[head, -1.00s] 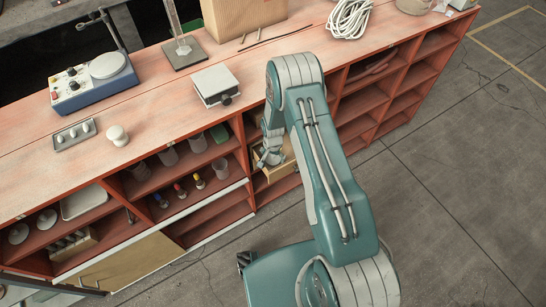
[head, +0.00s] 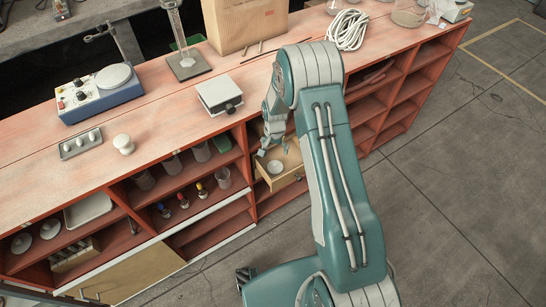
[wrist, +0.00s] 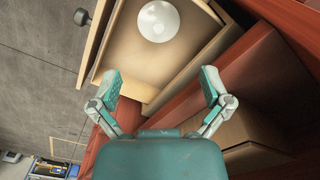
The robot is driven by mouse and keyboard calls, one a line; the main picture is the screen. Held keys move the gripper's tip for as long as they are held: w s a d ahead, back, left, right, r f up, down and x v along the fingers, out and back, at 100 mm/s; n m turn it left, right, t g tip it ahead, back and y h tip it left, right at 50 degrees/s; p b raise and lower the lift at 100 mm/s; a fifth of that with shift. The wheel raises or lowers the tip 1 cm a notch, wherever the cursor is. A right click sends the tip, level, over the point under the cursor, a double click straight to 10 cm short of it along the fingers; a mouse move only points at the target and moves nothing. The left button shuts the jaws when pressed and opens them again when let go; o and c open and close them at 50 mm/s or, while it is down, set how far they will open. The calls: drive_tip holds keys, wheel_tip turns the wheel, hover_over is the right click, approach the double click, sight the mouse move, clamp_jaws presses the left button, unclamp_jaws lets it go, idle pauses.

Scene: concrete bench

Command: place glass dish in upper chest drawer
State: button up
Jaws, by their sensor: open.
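The glass dish (head: 275,167), small, round and whitish, lies inside a pulled-out light wooden drawer (head: 291,179) in the orange bench front. In the wrist view the dish (wrist: 158,20) rests on the drawer floor, and the drawer (wrist: 125,58) fills the upper middle. My gripper (head: 274,149) is open and empty, above the drawer and apart from the dish. In the wrist view its two teal-padded fingers (wrist: 160,84) are spread wide, with the dish beyond them. My arm hides part of the bench to the right of the drawer.
A small white-topped box (head: 219,95) stands on the bench top near the drawer. A paper bag (head: 245,22) and coiled white cable (head: 347,29) are behind. Shelves with bottles and cups (head: 201,151) lie left. The concrete floor (head: 440,190) at right is clear.

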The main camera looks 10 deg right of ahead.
drive_tip(key=s+r+n+t, duration=0.15)
drive_tip(key=s+r, duration=0.25)
drive_tip(key=r, duration=1)
drive_tip(key=s+r+n+t, duration=0.15)
drive_tip(key=s+r, duration=0.25)
drive_tip(key=r, duration=1)
drive_tip(key=s+r+n+t, duration=0.1)
drive_tip(key=s+r, duration=0.4)
drive_tip(key=s, duration=0.6)
drive_tip(key=s+r+n+t, duration=0.1)
drive_tip(key=s+r+n, duration=0.2)
drive_tip(key=s+r, duration=0.3)
drive_tip(key=s, duration=0.4)
drive_tip(key=shift+s+a+t, duration=0.15)
drive_tip(key=shift+s+t, duration=0.15)
drive_tip(key=shift+s, duration=0.05)
